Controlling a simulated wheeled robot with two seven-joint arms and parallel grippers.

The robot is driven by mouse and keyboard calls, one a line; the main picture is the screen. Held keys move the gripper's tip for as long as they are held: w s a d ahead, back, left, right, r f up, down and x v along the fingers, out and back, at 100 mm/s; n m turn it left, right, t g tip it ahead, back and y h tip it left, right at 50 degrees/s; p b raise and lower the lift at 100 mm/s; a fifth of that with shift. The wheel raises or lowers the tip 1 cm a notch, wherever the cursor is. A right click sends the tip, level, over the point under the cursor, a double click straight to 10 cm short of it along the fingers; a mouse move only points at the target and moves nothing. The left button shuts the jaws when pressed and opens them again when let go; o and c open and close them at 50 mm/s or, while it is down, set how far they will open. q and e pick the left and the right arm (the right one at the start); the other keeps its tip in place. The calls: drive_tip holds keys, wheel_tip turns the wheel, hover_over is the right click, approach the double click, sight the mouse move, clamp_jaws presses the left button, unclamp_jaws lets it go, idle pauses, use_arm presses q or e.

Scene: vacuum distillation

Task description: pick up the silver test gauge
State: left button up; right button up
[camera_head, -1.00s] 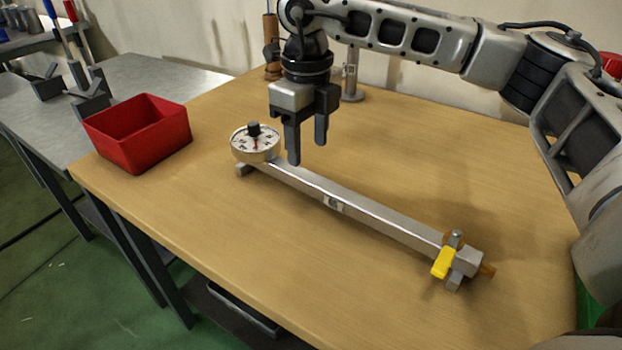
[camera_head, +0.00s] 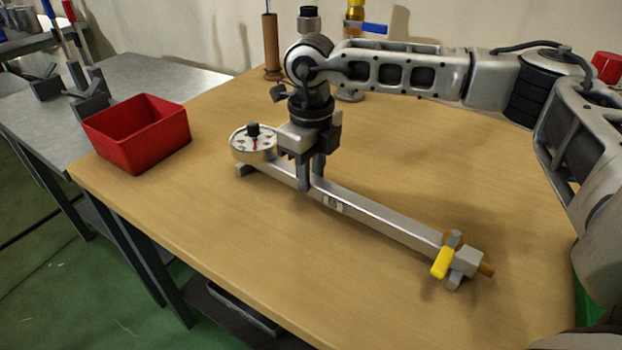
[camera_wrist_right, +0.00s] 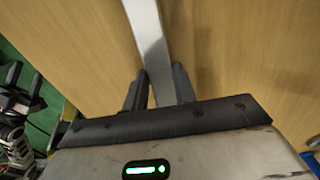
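The silver test gauge lies on the wooden table as a long silver bar (camera_head: 385,215). It has a round white dial (camera_head: 252,145) with a black knob at its left end and a yellow lever (camera_head: 441,262) at its right end. My right gripper (camera_head: 311,182) points down just right of the dial, its fingers low at the bar. In the right wrist view the fingers (camera_wrist_right: 160,92) stand close on either side of the bar (camera_wrist_right: 147,35) and appear closed on it. A dark two-pronged part at that view's left edge looks like my left gripper (camera_wrist_right: 22,95); its opening is unclear.
A red open bin (camera_head: 138,133) stands at the table's left corner. A brown post (camera_head: 271,45) and a stand with a yellow and blue fitting (camera_head: 357,22) are at the back. The wooden table's front and right areas are clear.

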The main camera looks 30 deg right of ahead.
clamp_jaws()
drive_tip(key=shift+w+r, duration=0.1)
